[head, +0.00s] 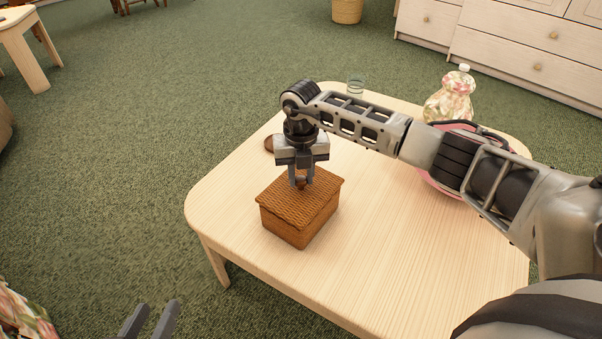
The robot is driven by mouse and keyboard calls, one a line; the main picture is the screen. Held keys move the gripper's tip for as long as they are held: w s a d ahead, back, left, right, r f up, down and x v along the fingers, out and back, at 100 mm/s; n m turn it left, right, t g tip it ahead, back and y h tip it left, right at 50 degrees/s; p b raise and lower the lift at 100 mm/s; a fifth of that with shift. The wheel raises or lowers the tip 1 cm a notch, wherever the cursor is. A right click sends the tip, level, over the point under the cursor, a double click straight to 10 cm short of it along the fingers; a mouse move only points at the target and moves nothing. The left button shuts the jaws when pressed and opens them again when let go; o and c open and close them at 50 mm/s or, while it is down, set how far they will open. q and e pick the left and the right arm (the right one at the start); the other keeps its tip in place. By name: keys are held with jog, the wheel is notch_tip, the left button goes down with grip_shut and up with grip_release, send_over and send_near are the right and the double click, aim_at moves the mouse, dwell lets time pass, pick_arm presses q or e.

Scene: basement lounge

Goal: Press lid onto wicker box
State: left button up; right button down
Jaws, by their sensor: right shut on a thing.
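A brown wicker box (288,228) stands upright on the light wooden table (400,262). Its woven lid (298,205) lies on top of the box, covering it; any gap under the lid is too small to make out. My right gripper (301,184) points down from above and is shut on the small knob at the middle of the lid. The knob is mostly hidden by the fingers. My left gripper (150,320) is at the bottom edge of the view, away from the table, with its two fingers apart and nothing seen between them.
A clear glass (356,86), a floral bottle (451,97) and a pink round object (436,184) are at the table's far side, partly behind my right arm. A small brown object (269,143) lies behind the box. The table's front right is clear.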

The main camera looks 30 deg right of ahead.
jog(key=shift+f, duration=0.3)
jog(key=shift+f, duration=0.1)
dwell(1.0)
jog(key=c, duration=1.1)
grip_release()
jog(key=o, duration=0.5)
